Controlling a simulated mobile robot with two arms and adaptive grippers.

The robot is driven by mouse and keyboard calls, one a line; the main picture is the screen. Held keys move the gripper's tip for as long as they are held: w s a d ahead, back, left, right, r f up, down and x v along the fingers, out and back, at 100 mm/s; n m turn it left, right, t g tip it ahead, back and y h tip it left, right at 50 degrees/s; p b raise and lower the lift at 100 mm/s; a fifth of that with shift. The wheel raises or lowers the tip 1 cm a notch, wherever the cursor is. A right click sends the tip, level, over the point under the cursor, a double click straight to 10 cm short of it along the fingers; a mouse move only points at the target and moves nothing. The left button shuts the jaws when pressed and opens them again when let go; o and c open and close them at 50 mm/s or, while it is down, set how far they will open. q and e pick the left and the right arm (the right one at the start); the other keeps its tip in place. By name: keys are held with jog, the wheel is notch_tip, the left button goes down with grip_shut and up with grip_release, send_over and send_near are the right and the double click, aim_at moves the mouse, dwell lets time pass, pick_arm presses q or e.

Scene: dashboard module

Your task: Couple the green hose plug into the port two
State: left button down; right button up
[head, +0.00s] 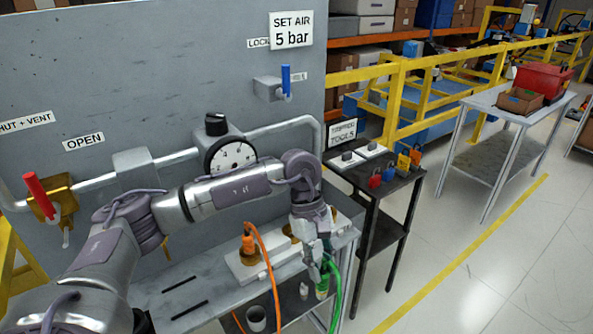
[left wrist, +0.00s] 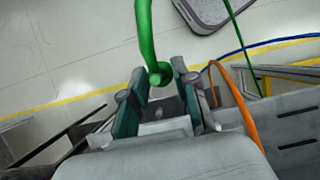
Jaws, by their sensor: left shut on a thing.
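My left gripper (head: 319,268) hangs at the front right of the bench and points down. It is shut on the green hose plug (head: 322,290), whose green hose (head: 334,296) trails downward. In the left wrist view the green hose (left wrist: 147,35) runs up from between the fingers of my left gripper (left wrist: 158,90). A pale port block (head: 238,268) stands on the bench behind and left of the gripper. An orange plug (head: 248,244) sits in its left port. A brass port (head: 290,232) shows farther right, partly hidden by my arm. I cannot read which is port two.
A grey panel with a gauge (head: 232,155), pipe, red lever (head: 40,194) and blue lever (head: 286,79) stands behind. An orange hose (head: 268,262) loops over the bench front. A dark cart (head: 372,180) with padlocks stands right.

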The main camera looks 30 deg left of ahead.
pick_arm(q)
jog(key=w+a+r+n+t+y+p, duration=0.2)
jog(key=w+a+n, duration=0.4)
jog(key=n, duration=0.6)
jog(key=w+a+r+n+t+y+p, duration=0.3)
jog(key=w+a+r+n+t, duration=0.1)
jog(key=a+n, duration=0.6)
jog(key=w+r+n, duration=0.1)
jog(key=w+n, duration=0.1)
jog(key=n, duration=0.1)
jog(key=shift+r+n, duration=0.3)
jog(key=shift+r, duration=0.05)
pick_arm(e)
jog(key=r, duration=0.3)
jog(key=s+d+r, duration=0.1)
jog(key=r, duration=0.1)
jog(key=shift+r, duration=0.35)
pick_arm(q)
jog(key=shift+w+f, duration=0.1)
pick_arm(e)
jog(key=shift+s, duration=0.1)
pick_arm(q)
notch_tip(320, 180, down, 8)
jog(key=b, duration=0.5)
jog(key=shift+b, duration=0.3)
pick_arm(e)
jog(key=shift+s+a+f, duration=0.1)
jog(key=shift+s+f, duration=0.05)
jog(key=shift+f, duration=2.6)
